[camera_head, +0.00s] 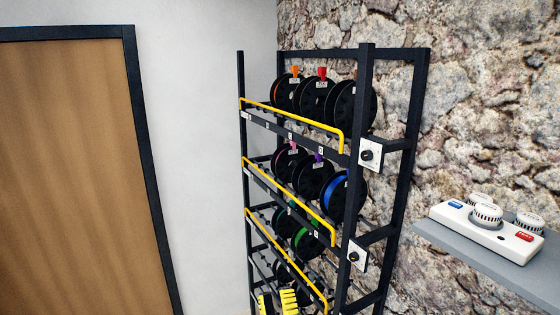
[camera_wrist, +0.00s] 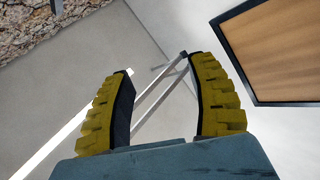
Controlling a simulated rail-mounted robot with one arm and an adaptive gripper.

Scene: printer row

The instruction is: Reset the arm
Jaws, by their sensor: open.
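My gripper (camera_wrist: 160,98) shows in the wrist view as two yellow ribbed fingers spread apart, with nothing between them. In the head view, the yellow tips of my gripper (camera_head: 277,302) show at the bottom edge, in front of the lower part of the black rack (camera_head: 366,130). The rest of the arm is out of the head view. Whether the fingertips touch the rack cannot be told.
The rack holds black spools (camera_head: 340,192) on several tiers behind yellow rails (camera_head: 290,120). A grey shelf (camera_head: 480,255) at right carries a white device (camera_head: 487,228) with round knobs. A brown door panel (camera_head: 80,170) with a dark frame stands at left. A bare white wall lies between door and rack.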

